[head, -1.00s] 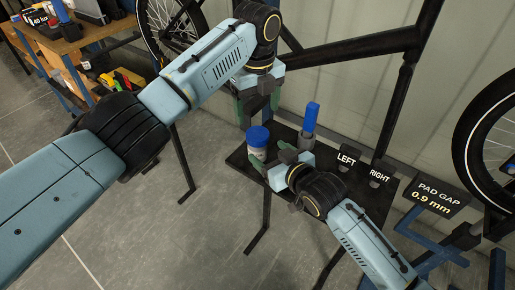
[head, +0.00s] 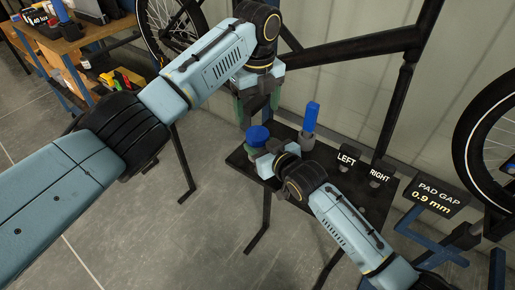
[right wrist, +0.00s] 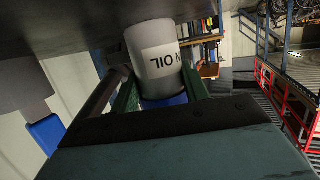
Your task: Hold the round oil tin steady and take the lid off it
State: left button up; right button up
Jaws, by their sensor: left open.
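The round oil tin (right wrist: 153,56) is white with dark OIL lettering, upside down in the right wrist view. Its blue lid (head: 258,134) is on it, and the tin stands upright at the left end of the dark shelf (head: 318,178). My right gripper (head: 261,150) has a finger on each side of the tin, with no gap visible between fingers and tin; it also shows in the right wrist view (right wrist: 162,92). My left gripper (head: 258,106) is open and empty, pointing down above and slightly behind the lid.
A grey holder with a blue-handled item (head: 310,120) stands just right of the tin. LEFT (head: 347,158) and RIGHT (head: 379,173) labels and a PAD GAP sign (head: 434,195) are further right. A bike frame stands behind.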

aim_at(258, 133)
grip_shut()
pick_arm(q)
jog(key=n, duration=0.8)
jog(key=shift+n, duration=0.3)
jog(key=n, duration=0.9)
jog(key=shift+f+n, duration=0.3)
jog(key=shift+f, duration=3.75)
